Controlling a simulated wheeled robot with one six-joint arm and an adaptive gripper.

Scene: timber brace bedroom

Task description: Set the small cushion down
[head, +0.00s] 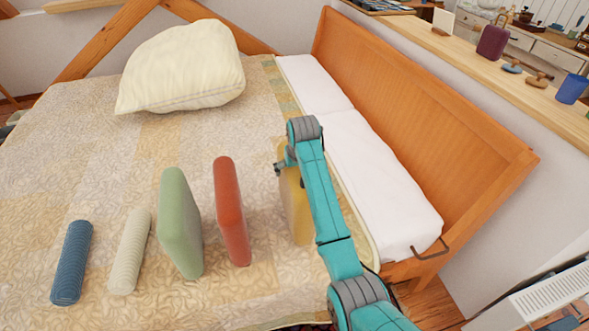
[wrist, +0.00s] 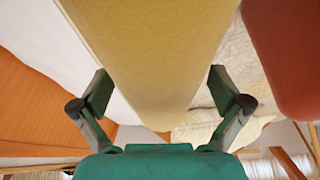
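A small yellow cushion (head: 294,210) stands upright at the right side of the bed, partly hidden behind my arm in the head view. My gripper (head: 283,166) is at its upper part. In the wrist view the yellow cushion (wrist: 158,70) fills the middle, and the two fingers of my gripper (wrist: 160,92) lie against its opposite sides, shut on it. The cushion's lower edge is close to the bedcover; I cannot tell whether it touches.
A red cushion (head: 231,212) and a green cushion (head: 180,222) stand upright to the left. A cream roll (head: 130,250) and a blue roll (head: 71,262) lie further left. A large pillow (head: 185,68) lies behind. White padding (head: 365,170) and an orange wooden board (head: 430,110) border the right.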

